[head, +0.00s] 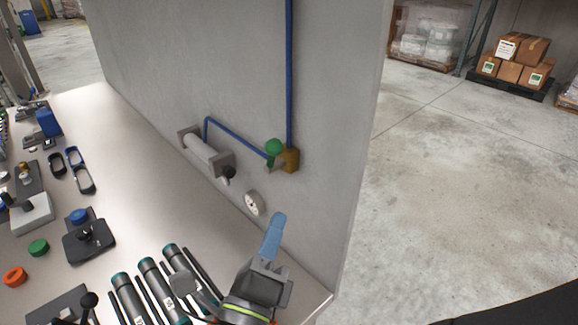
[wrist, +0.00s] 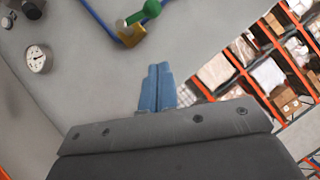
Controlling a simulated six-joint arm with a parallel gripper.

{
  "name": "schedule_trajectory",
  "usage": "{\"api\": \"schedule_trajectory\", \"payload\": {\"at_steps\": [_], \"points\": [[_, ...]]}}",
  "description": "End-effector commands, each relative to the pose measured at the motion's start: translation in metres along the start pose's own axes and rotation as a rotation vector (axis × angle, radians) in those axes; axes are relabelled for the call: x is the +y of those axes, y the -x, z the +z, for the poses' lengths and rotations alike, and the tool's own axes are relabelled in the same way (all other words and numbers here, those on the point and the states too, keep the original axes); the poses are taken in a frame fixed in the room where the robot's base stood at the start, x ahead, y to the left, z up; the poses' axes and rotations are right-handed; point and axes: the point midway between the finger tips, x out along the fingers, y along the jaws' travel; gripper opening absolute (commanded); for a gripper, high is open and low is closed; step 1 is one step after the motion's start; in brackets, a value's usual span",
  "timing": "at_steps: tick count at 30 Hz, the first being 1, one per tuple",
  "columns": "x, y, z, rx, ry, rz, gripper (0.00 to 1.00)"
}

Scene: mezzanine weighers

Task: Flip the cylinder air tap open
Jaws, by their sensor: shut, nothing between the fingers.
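The air tap is a brass block (head: 291,160) on the grey wall panel with a green lever (head: 273,149) ending in a round knob. Blue pipe runs up from it and leftward to the grey cylinder (head: 207,154). In the wrist view, the green lever (wrist: 141,16) and brass body (wrist: 132,37) show at the top centre. My gripper (head: 278,218) has blue fingers, shut and empty, below the tap and apart from it. In the wrist view the fingertips (wrist: 157,68) are together, pointing up toward the tap.
A round dial gauge (head: 253,203) is on the panel between the cylinder and my gripper. The bench (head: 200,245) holds several dark tubes with teal caps (head: 148,264) and a black device (head: 88,240). The panel face around the tap is clear.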

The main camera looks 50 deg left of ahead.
Motion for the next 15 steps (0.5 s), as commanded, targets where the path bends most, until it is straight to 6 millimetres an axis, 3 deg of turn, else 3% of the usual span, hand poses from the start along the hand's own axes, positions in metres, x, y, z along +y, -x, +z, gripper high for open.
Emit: {"api": "schedule_trajectory", "payload": {"at_steps": [15], "points": [[-0.001,-0.053,-0.001,0.004,0.001,-0.003,0.00]]}}
